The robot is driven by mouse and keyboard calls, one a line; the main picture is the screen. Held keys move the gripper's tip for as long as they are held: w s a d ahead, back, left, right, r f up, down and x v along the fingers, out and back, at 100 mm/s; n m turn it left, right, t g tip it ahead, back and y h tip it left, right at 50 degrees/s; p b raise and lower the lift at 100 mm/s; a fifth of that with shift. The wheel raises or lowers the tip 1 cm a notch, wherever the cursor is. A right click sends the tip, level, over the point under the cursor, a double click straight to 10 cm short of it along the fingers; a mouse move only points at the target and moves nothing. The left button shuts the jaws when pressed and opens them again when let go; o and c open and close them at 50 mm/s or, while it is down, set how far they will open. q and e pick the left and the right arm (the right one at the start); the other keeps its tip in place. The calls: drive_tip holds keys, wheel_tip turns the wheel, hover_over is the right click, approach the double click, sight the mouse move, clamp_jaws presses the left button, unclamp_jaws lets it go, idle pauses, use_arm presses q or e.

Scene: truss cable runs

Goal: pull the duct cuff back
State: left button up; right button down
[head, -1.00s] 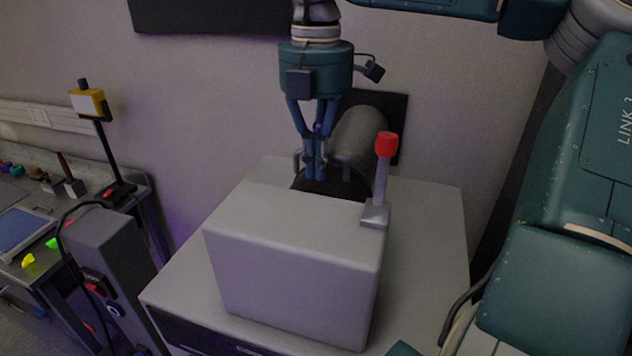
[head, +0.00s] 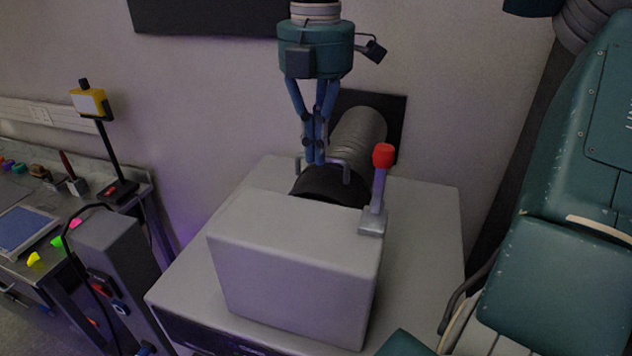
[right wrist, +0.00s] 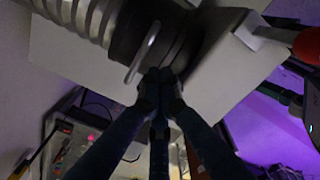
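The dark duct cuff (head: 330,186) sits at the front end of the grey ribbed duct (head: 359,137), against the back of the pale box in the head view. It also shows in the right wrist view (right wrist: 128,30). A pale bar handle (head: 347,172) stands on the cuff, and it crosses the right wrist view (right wrist: 145,52). My right gripper (head: 316,160) points down just above the cuff, beside the handle. Its fingertips (right wrist: 160,80) are together, with nothing visible between them. Whether they touch the cuff is unclear. My left gripper is out of view.
The pale box (head: 295,275) stands on a grey cabinet (head: 425,225). A red-knobbed lever (head: 380,185) rises from its back right corner. A dark wall plate (head: 397,120) surrounds the duct's far end. A cluttered bench (head: 75,210) stands at left.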

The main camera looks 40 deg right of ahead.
drive_tip(key=shift+s+a+r+p, duration=0.1)
drive_tip(key=shift+a+r+p, duration=0.1)
drive_tip(key=shift+r, duration=1)
drive_tip(key=shift+s+a+r+p, duration=0.1)
drive_tip(key=shift+a+r+p, duration=0.1)
drive_tip(key=shift+r, duration=0.95)
